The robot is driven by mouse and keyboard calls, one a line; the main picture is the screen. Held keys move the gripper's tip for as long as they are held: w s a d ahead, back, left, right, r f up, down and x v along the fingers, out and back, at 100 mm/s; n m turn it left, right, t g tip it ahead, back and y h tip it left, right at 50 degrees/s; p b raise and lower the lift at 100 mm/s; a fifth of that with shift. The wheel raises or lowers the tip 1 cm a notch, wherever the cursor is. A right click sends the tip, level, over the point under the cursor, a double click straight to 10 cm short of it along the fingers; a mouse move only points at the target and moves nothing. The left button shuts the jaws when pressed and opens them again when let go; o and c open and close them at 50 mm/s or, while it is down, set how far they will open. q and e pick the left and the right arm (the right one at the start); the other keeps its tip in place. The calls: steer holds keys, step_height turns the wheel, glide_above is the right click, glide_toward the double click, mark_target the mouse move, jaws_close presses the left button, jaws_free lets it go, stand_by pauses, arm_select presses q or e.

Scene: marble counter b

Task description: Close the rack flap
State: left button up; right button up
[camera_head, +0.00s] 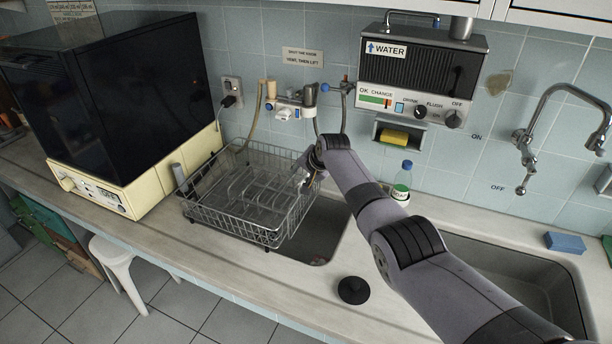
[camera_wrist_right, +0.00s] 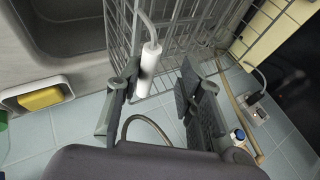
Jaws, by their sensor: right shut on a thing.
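The wire dish rack (camera_head: 262,233) stands on the counter left of the sink basin, its plate dividers empty. In the right wrist view its wire grid (camera_wrist_right: 190,35) fills the top middle. My right gripper (camera_head: 304,172) is at the rack's right side, near the rim. In the wrist view its fingers (camera_wrist_right: 158,78) are on either side of a white cylindrical grip (camera_wrist_right: 150,62) on a bent wire, and it is shut on that grip. The flap's outline and angle are hard to make out, partly hidden by the gripper and arm. My left gripper is not in view.
A black-fronted cream appliance (camera_head: 110,110) stands left of the rack. A hose and tap fitting (camera_head: 290,106) are on the wall behind. A yellow sponge (camera_head: 394,137) is in a wall holder, with a green-labelled bottle (camera_head: 401,185) below. A black knob-like stopper (camera_head: 352,290) lies in front.

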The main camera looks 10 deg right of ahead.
steer(key=shift+w+a+r, duration=0.1)
steer(key=shift+a+r, duration=0.2)
steer(key=shift+r, duration=0.2)
steer(key=shift+s+d+r, duration=0.15)
steer(key=shift+s+r, duration=0.1)
steer(key=shift+r, duration=0.1)
steer(key=v, duration=1)
steer(key=shift+s+d, duration=0.3)
steer(key=shift+s, duration=0.2)
steer(key=shift+w+f, duration=0.1)
steer(key=shift+f, duration=0.1)
